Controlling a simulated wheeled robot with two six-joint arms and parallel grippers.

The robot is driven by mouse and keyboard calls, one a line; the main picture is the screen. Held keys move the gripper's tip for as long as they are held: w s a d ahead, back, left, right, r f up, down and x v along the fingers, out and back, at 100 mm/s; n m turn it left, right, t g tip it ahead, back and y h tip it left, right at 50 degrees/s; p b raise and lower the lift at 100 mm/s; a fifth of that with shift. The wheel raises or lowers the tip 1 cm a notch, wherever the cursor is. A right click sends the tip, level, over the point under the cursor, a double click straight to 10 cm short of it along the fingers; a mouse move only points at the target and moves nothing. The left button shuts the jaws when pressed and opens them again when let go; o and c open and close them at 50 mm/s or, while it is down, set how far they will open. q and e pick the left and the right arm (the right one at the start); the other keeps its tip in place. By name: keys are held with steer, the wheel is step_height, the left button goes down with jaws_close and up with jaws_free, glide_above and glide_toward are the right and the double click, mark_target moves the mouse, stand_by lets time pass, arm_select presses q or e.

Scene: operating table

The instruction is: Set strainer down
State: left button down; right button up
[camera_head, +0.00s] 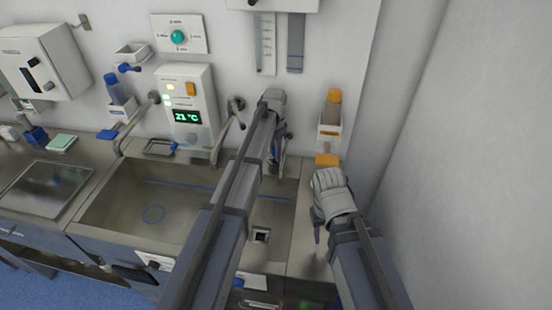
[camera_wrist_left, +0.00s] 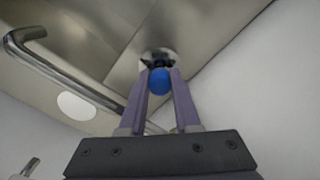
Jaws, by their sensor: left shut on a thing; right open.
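The strainer (camera_wrist_left: 160,80) shows in the left wrist view as a blue knob with a round metal part behind it. My left gripper (camera_wrist_left: 161,74) is shut on the blue knob. In the head view my left gripper (camera_head: 276,152) is over the back right part of the sink, near the wall, and its arm hides the strainer. The sink (camera_head: 120,205) is a steel basin. A square dark drain (camera_head: 260,236) shows in its floor, nearer the front than my left gripper. My right gripper (camera_head: 317,232) hangs open over the counter to the right of the sink.
A faucet pipe (camera_head: 137,122) curves over the sink's left back edge, and another (camera_head: 226,135) stands beside my left arm. An orange-capped bottle (camera_head: 332,105) is in a wall holder at right. The right wall is close.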

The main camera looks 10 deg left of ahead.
arm_select(q)
steer(key=shift+f+b, duration=0.35)
steer(key=shift+f, duration=0.55)
arm_select(e)
steer(key=shift+f, duration=0.95)
arm_select(q)
steer(key=shift+w+f, duration=0.1)
steer(key=shift+w, duration=0.15)
steer(key=shift+f, duration=0.15)
arm_select(e)
steer(key=shift+f, duration=0.25)
arm_select(q)
steer(key=c, duration=0.9)
jaws_free()
arm_select(e)
steer(key=shift+r, duration=0.1)
steer(key=shift+r, duration=0.1)
